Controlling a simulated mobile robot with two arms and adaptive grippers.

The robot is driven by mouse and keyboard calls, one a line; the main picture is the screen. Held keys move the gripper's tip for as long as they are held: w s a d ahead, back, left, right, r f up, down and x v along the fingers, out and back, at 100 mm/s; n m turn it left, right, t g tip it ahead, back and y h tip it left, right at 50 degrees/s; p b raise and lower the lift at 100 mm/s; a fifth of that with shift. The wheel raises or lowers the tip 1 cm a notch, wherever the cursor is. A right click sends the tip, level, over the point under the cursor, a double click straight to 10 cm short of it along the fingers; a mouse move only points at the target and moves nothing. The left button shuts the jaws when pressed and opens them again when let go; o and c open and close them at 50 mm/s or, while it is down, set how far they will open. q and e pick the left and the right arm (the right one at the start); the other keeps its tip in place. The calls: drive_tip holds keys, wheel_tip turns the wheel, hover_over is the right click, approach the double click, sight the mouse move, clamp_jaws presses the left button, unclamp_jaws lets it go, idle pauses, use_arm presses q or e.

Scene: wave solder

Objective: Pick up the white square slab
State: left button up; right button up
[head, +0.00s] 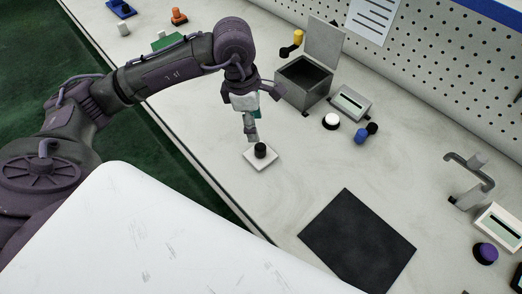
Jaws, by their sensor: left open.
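The white square slab (258,161) lies flat on the pale bench. A small black cylinder (260,149) stands on top of it. My left gripper (251,138) reaches down from above, with its fingertips at the upper left of the black cylinder. It is open and holds nothing that I can see. I cannot tell whether a fingertip touches the cylinder. My right gripper is not in view.
A black square mat (358,241) lies in front, on the right. An open grey box (303,83) stands behind the slab, near a white round piece (331,121) and a blue piece (361,136). A pegboard (440,65) rises behind. Bench around the slab is clear.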

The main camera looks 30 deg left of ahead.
sight(261, 145)
use_arm(q)
drive_tip(key=f, duration=0.4)
drive_tip(key=shift+w+d+f, duration=0.1)
drive_tip(key=shift+d+f, duration=0.1)
drive_tip(key=shift+d, duration=0.15)
drive_tip(key=f, duration=0.1)
drive_tip(key=f+p, duration=0.1)
drive_tip(key=f, duration=0.2)
drive_tip(key=shift+d+p, duration=0.35)
drive_tip(key=shift+p, duration=0.05)
drive_tip(key=shift+f, duration=0.55)
drive_tip(key=c, duration=1.1)
drive_tip(key=shift+c, duration=0.2)
drive_tip(key=shift+w+r, duration=0.1)
drive_tip(key=shift+r, duration=0.05)
drive_tip(key=shift+r, duration=0.25)
drive_tip(key=r, duration=0.1)
drive_tip(key=r+b, duration=0.1)
drive_tip(key=r, duration=0.1)
drive_tip(key=shift+w+d+r, duration=0.15)
drive_tip(key=shift+d+r, duration=0.15)
drive_tip(key=shift+d, duration=0.1)
drive_tip(key=w+d+r+b, duration=0.2)
drive_tip(key=w+d+r, duration=0.2)
drive_tip(key=d, duration=0.6)
wheel_tip(261, 145, up, 3)
drive_tip(key=shift+w+f+b, duration=0.15)
drive_tip(key=shift+w+b, duration=0.05)
drive_tip(key=shift+b, duration=0.1)
